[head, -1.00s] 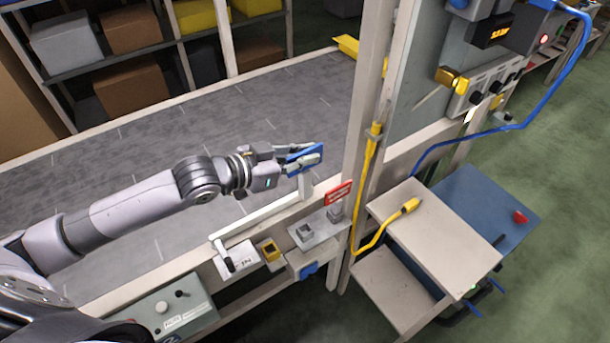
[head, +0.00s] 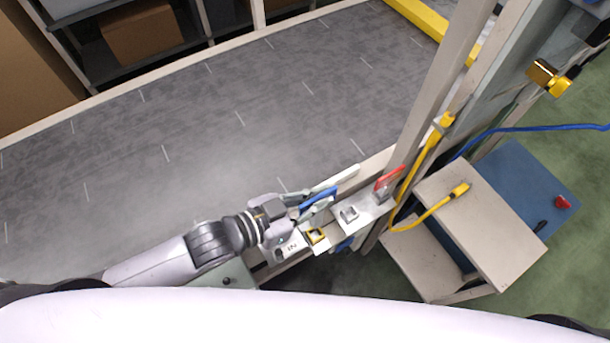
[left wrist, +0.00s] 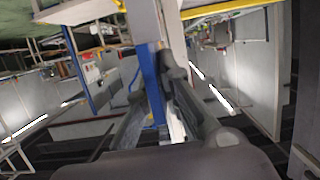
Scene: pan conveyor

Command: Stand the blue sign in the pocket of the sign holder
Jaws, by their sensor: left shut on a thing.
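The blue sign (head: 320,197) is held in my left gripper (head: 300,208), which is shut on it at the near end of the conveyor rail. In the left wrist view the blue sign (left wrist: 151,85) shows nearly edge-on between the fingers (left wrist: 160,105). The sign holder (head: 369,214) is a pale plate on the rail, to the right of the sign. Its square pocket (head: 349,213) looks empty. The sign appears above and left of this pocket, apart from it. My right gripper is not in view.
A red sign (head: 390,180) stands at the holder's right end, close to the upright post (head: 437,95). A yellow cable (head: 425,222) hangs to the right. The grey conveyor belt (head: 220,120) behind is clear.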

